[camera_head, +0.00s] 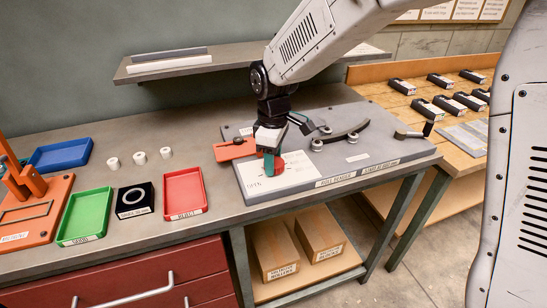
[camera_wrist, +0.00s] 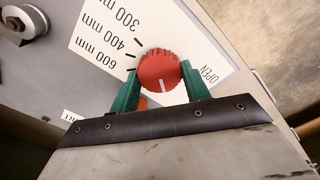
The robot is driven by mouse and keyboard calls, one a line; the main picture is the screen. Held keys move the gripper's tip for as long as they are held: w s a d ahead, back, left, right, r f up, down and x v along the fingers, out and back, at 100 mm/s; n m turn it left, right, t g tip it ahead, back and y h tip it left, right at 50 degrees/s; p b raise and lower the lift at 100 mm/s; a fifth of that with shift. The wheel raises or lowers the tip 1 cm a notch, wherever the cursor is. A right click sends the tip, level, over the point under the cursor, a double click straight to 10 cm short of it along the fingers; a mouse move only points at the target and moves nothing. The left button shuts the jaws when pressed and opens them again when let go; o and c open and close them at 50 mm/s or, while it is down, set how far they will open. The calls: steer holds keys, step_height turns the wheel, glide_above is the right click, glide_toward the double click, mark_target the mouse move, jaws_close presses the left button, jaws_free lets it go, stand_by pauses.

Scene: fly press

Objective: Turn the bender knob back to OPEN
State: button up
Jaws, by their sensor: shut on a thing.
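The red bender knob (camera_wrist: 159,68) has a ridged rim and a white pointer line. The line points down in the wrist view, towards my gripper's palm, between the 600 mm mark and the word OPEN. The knob rises from a white dial plate (camera_wrist: 92,35) with 300, 400 and 600 mm on the left and OPEN on the right. My gripper (camera_wrist: 161,76) is shut on the knob, one green finger on each side. In the head view my gripper (camera_head: 271,163) stands over the white plate (camera_head: 305,176) and hides part of the knob (camera_head: 279,164).
A grey bender base with a curved bar (camera_head: 345,134) and rollers lies to the right. An orange-red part (camera_head: 232,150) is just left of my gripper. Red (camera_head: 184,211), green (camera_head: 84,238) and blue (camera_head: 60,154) trays stand further left. A shelf (camera_head: 190,66) runs behind.

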steer(key=n, duration=0.4)
steer(key=shift+r+n, duration=0.1)
steer(key=shift+n, duration=2.5)
steer(key=o, duration=1)
step_height(320, 180, up, 8)
steer(key=shift+f, duration=0.15)
